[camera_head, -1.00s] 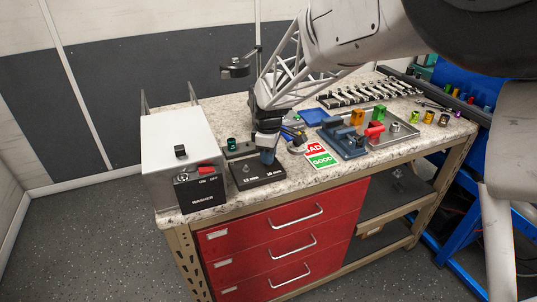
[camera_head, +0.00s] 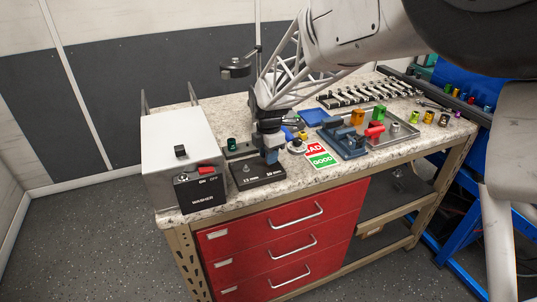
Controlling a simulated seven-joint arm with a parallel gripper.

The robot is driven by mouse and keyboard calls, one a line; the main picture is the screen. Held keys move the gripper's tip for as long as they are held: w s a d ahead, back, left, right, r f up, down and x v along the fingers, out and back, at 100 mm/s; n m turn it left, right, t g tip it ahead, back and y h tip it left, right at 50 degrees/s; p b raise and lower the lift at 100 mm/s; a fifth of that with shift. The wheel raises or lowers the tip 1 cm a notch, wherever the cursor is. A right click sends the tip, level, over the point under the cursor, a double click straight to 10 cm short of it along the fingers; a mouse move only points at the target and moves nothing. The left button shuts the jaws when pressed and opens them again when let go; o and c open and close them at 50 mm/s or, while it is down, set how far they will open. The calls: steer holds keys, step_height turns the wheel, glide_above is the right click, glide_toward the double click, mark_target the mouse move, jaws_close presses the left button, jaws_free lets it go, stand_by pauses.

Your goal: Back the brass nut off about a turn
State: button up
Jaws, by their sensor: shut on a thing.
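My gripper (camera_head: 271,158) points down at the right-hand part of a black block (camera_head: 252,181) near the front edge of the bench. The block carries two white size labels and a small grey fitting (camera_head: 245,168) on its left part. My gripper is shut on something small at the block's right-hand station. I take it to be the brass nut, but the jaws hide it and no brass colour shows there. Its threads and exact angle cannot be seen.
A grey washer box (camera_head: 165,150) with a red switch stands close on the left. BAD and GOOD cards (camera_head: 320,158), a blue vise-like fixture (camera_head: 343,140) and a metal tray (camera_head: 402,131) are on the right. Some bare bench shows in front of the cards.

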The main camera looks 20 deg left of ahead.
steer(key=n, duration=0.6)
stand_by(0.3)
steer(key=o, duration=0.7)
